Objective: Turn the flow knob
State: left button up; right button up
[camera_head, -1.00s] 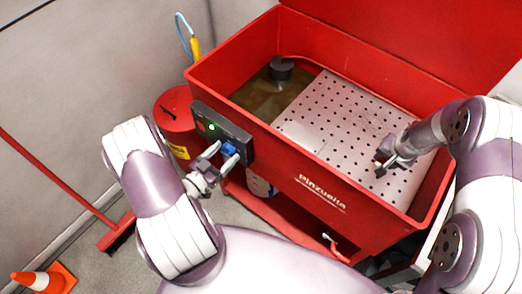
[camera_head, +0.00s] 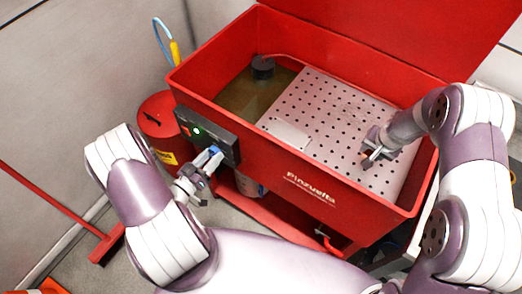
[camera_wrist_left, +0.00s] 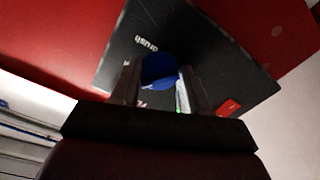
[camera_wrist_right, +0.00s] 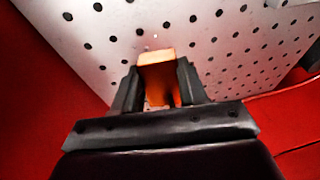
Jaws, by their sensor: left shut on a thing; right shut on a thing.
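The blue flow knob (camera_head: 213,150) sits on the dark control panel (camera_head: 222,142) at the front left of the red parts washer. My left gripper (camera_head: 209,160) is at the knob. In the left wrist view the knob (camera_wrist_left: 159,70) is between its two fingers, which are shut on it and partly cover it. My right gripper (camera_head: 372,153) is over the perforated tray. In the right wrist view it is shut on a small orange block-like thing (camera_wrist_right: 157,72), which I cannot identify.
The red basin (camera_head: 300,160) holds a perforated tray (camera_head: 330,110) and murky liquid at left. A red can (camera_head: 160,120) stands left of the panel. A red broom (camera_head: 108,242) is on the floor at left. A green light (camera_head: 196,131) glows on the panel.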

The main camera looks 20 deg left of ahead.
pick_arm(q)
jog(key=shift+n, duration=3.6)
jog(key=o, duration=1)
jog(key=shift+o, duration=0.2)
jog(key=v, duration=1.2)
